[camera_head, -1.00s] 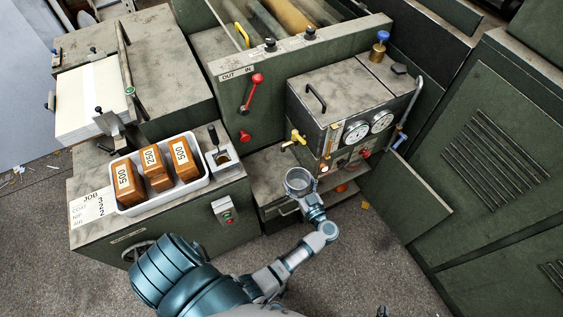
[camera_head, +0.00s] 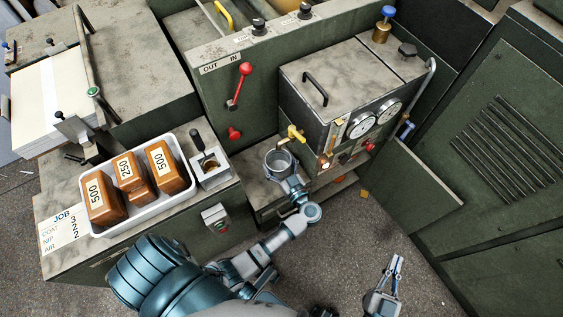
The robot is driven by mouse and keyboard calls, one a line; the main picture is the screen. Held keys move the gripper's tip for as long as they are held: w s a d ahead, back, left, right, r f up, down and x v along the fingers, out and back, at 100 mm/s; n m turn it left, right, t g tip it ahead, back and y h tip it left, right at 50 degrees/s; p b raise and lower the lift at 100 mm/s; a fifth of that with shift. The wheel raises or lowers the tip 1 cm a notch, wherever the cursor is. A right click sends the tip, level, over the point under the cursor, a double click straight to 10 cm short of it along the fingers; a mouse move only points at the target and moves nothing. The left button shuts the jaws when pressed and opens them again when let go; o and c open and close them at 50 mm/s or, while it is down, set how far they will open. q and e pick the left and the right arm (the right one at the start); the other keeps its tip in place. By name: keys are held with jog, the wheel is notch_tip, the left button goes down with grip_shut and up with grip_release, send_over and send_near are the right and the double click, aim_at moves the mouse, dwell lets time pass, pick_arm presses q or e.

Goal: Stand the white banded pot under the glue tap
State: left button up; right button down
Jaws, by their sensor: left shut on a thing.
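The pot (camera_head: 279,162), pale grey with a darker band and an open top, is upright at the front of the glue unit. My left gripper (camera_head: 291,184) is shut on its near side. The glue tap (camera_head: 293,134), with a yellow handle, shows just above and right of the pot in the picture. I cannot tell whether the pot touches the shelf (camera_head: 258,189) below it, or whether it is directly under the spout. My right gripper (camera_head: 396,266) is over the floor at the lower right, apart from everything; its finger gap is too small to judge.
The glue unit (camera_head: 318,78) has two gauges (camera_head: 375,119) right of the tap. A white tray (camera_head: 140,218) with several brown blocks stands on the left bench. A red lever (camera_head: 239,85) is behind the pot. An open panel (camera_head: 415,187) is at the right.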

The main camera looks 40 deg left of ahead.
pick_arm(q)
jog(key=shift+d+f+b, duration=0.15)
jog(key=shift+f+b, duration=0.45)
jog(key=shift+f, duration=0.2)
jog(key=shift+d+r, duration=0.15)
pick_arm(e)
jog(key=r+t, duration=0.1)
jog(key=s+r+t, duration=0.1)
jog(key=r+t, duration=0.1)
jog(key=shift+s+d+r+m+y, duration=0.25)
jog(key=shift+d+r+m+y, duration=0.05)
jog(key=shift+d+r, duration=0.1)
pick_arm(q)
jog(key=o, duration=1)
jog(key=shift+a+f, duration=0.2)
pick_arm(e)
jog(key=shift+w+a, duration=0.1)
jog(key=shift+a, duration=0.1)
pick_arm(q)
jog(key=shift+o, duration=0.2)
